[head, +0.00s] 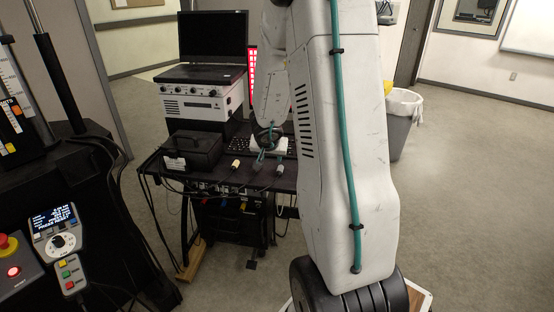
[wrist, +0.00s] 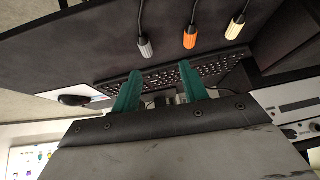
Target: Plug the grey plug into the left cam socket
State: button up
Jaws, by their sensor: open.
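The grey plug (wrist: 146,48) lies on the dark desk top in the wrist view, its cable running up to the frame's top. It also shows at the right of the desk front in the head view (head: 279,169). My gripper (wrist: 160,70) is open, with two teal fingers apart and nothing between them. It is over the keyboard, and the grey plug lies just beyond the fingertips, apart from them. In the head view, my gripper (head: 264,151) is over the desk, partly hidden by my arm. I cannot make out the left cam socket in either view.
An orange plug (wrist: 190,38) and a cream plug (wrist: 236,28) lie beside the grey one. A black keyboard (wrist: 215,68) and a mouse (wrist: 74,100) are close. A black box (head: 192,151) and an instrument with a monitor (head: 213,38) stand on the desk (head: 190,181).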

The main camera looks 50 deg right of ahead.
aim_at(279, 170)
jog(key=shift+m+g, duration=0.3)
jog(key=shift+s+d+x, duration=0.15)
jog(key=shift+s+x, duration=0.2)
jog(key=shift+x, duration=1.4)
jog(key=shift+s+d+x, duration=0.2)
jog(key=shift+s+x, duration=0.1)
jog(key=shift+x, duration=1.45)
jog(key=shift+s+d+x, duration=0.15)
jog(key=shift+s+x, duration=0.2)
jog(key=shift+x, duration=1.45)
grip_shut()
jog(key=shift+r, duration=2.5)
